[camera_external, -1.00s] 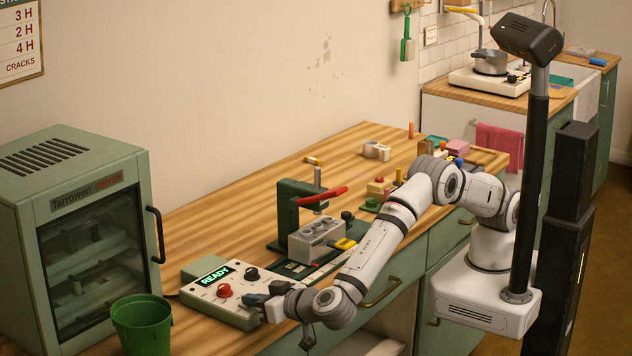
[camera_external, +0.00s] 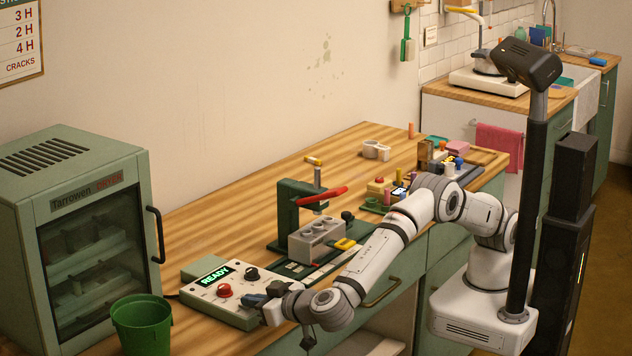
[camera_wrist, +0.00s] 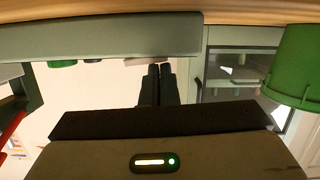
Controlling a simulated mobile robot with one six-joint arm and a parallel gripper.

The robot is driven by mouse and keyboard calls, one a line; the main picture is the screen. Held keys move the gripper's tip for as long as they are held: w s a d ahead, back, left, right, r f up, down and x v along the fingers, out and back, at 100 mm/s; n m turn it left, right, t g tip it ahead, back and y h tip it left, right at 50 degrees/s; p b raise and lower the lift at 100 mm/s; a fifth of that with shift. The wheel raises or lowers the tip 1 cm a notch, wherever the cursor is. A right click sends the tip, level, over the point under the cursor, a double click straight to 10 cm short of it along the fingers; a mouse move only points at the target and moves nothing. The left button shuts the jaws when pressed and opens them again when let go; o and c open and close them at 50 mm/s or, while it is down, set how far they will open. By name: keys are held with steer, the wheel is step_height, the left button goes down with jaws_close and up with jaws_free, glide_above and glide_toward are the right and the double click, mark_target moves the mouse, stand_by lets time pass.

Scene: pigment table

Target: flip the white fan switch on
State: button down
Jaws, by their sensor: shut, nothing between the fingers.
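The control box (camera_external: 205,302) sits at the bench's front edge, with a lit READY display (camera_external: 213,275), a red knob (camera_external: 224,291) and a black knob (camera_external: 252,273). My gripper (camera_external: 256,299) is at the box's right front corner, its fingers together and empty. In the wrist view the picture is upside down, and my gripper's fingertips (camera_wrist: 159,67) are close beside a small pale piece (camera_wrist: 148,61) on the box (camera_wrist: 100,35), possibly the white fan switch. I cannot tell whether they touch it or how it is set. In the external view my gripper hides that spot.
A green bin (camera_external: 141,325) stands left of the box and shows in the wrist view (camera_wrist: 300,70). The glass-fronted cabinet (camera_external: 95,225) is behind it. A green press with a red lever (camera_external: 322,198) stands right of the box.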

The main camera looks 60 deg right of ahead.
steer(key=r, duration=0.4)
steer(key=shift+s+a, duration=0.35)
steer(key=shift+s, duration=0.05)
steer(key=v, duration=0.9)
steer(key=shift+b, duration=0.3)
steer(key=shift+r, duration=0.1)
